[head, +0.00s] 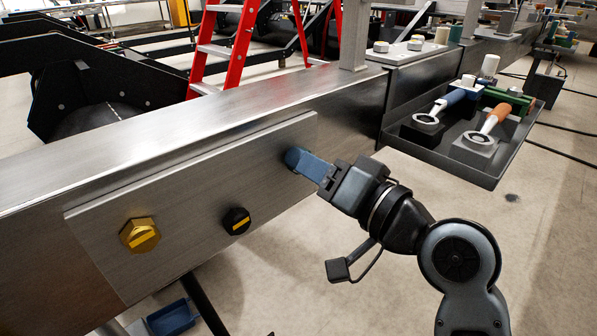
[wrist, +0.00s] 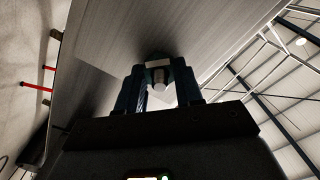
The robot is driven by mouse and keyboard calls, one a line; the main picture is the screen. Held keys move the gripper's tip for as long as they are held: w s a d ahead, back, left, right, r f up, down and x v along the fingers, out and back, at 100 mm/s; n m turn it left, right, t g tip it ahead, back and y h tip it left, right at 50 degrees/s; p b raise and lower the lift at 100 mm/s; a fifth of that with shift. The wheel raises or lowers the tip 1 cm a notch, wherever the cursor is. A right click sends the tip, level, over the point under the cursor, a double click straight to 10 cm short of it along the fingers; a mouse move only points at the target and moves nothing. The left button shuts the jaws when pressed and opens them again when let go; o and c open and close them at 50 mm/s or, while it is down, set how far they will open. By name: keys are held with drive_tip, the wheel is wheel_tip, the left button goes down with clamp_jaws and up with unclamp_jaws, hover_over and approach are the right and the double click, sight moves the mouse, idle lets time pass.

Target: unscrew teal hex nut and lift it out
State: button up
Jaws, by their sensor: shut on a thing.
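The teal hex nut (head: 292,157) is at the right part of the metal plate (head: 190,180) on the side of the steel beam. My gripper (head: 302,162) reaches it from the right, and its blue fingers are shut on the nut and cover most of it. In the wrist view the dark nut (wrist: 157,63) sits between the two fingertips of my gripper (wrist: 160,75), close to the plate. A pale round stud end (wrist: 160,86) shows between the fingers. I cannot tell whether the nut is still on its thread.
A dark tray (head: 440,160) with tools stands at right. A red ladder (head: 221,45) is behind the beam. Floor below the plate is mostly clear.

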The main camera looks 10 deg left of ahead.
drive_tip(key=n+b, duration=0.7)
drive_tip(key=shift+f, duration=0.35)
drive_tip(key=shift+n+b, duration=0.7)
drive_tip(key=shift+r, duration=0.2)
drive_tip(key=o, duration=0.9)
drive_tip(key=shift+r, duration=0.1)
